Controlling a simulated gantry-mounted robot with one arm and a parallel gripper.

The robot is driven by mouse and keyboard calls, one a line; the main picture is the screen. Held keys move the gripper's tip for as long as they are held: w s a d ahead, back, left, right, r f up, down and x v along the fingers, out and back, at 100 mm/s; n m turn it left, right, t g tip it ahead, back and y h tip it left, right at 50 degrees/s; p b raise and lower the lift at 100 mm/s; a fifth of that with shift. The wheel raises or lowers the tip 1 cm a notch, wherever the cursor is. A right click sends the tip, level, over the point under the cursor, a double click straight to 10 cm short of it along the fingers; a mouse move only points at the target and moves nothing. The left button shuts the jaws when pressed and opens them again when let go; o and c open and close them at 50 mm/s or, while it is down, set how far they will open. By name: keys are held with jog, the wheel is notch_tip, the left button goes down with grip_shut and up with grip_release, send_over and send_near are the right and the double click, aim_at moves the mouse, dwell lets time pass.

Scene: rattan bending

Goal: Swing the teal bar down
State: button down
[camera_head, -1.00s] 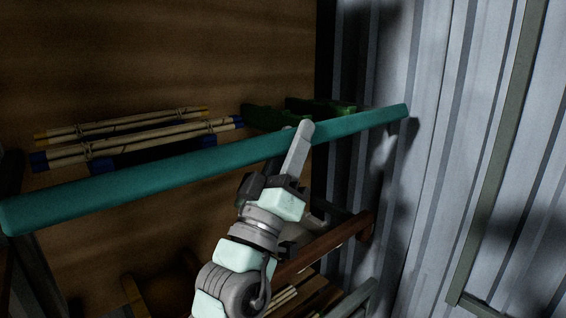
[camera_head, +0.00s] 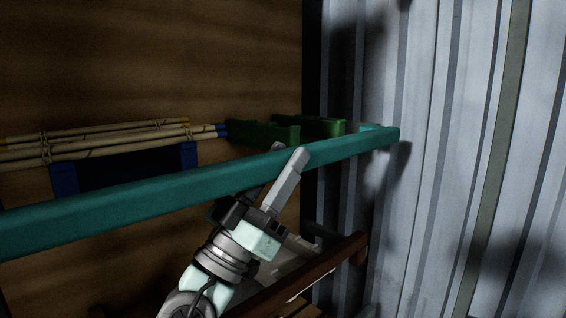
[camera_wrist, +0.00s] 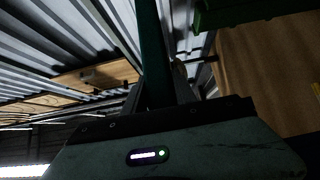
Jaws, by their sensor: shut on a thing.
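The teal bar (camera_head: 120,194) is a long straight bar crossing the head view from the left edge to near the corrugated wall at the right. My gripper (camera_head: 283,160) is shut on the bar, right of its visible middle, with its fingers on either side of it. In the wrist view the bar (camera_wrist: 155,60) runs up between the fingers of my gripper (camera_wrist: 158,92). The bar's left end is out of the head view.
Behind the bar, bundles of rattan poles (camera_head: 110,142) rest on blue supports (camera_head: 65,180). Green blocks (camera_head: 262,131) stand near the corner. A reddish-brown beam (camera_head: 310,275) lies below my gripper. The corrugated wall (camera_head: 440,200) closes off the right.

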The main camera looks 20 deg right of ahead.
jog(key=shift+s, duration=0.1)
jog(key=c, duration=1)
grip_release()
jog(key=p+v, duration=0.2)
jog(key=v, duration=0.5)
jog(key=shift+f, duration=0.2)
jog(key=shift+a, duration=0.15)
